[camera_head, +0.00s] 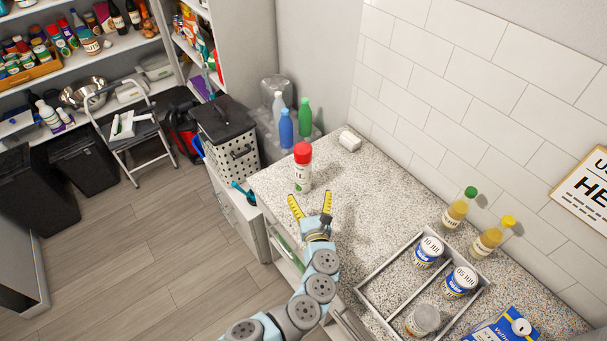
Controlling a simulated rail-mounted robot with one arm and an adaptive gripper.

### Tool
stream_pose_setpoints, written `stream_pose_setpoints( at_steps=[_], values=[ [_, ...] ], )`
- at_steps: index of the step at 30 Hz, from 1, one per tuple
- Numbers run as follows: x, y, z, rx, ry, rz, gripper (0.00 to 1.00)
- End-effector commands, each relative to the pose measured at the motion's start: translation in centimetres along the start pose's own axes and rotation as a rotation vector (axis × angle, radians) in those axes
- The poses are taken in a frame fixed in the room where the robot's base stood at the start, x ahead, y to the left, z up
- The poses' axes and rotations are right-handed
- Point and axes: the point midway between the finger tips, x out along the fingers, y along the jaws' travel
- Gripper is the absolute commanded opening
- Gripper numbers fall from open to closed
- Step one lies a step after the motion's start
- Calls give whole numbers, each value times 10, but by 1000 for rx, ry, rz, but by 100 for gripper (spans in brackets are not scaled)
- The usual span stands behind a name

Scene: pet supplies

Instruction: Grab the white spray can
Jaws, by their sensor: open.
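The white spray can (302,176) has a red cap and stands upright on the speckled countertop (345,215), near its far left corner. My gripper (309,204) has yellow fingers spread apart and sits just in front of the can, on the near side. The open fingers point toward the can, with nothing seen between them. I cannot tell whether the fingertips touch the can.
Blue (286,130) and green (305,119) bottles stand behind the can. A white roll (349,140) lies by the wall. A divided tray (372,289) with tubs and two yellow bottles (459,209) are at the right. The counter right of the can is clear.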

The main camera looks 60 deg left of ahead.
Motion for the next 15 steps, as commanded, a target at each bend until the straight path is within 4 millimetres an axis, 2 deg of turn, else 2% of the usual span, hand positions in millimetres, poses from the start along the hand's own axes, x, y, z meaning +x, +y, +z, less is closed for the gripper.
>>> stream_pose_setpoints(
  at_steps=[15],
  values=[
    [53,0,-1,-1,2,0,91]
  ],
)
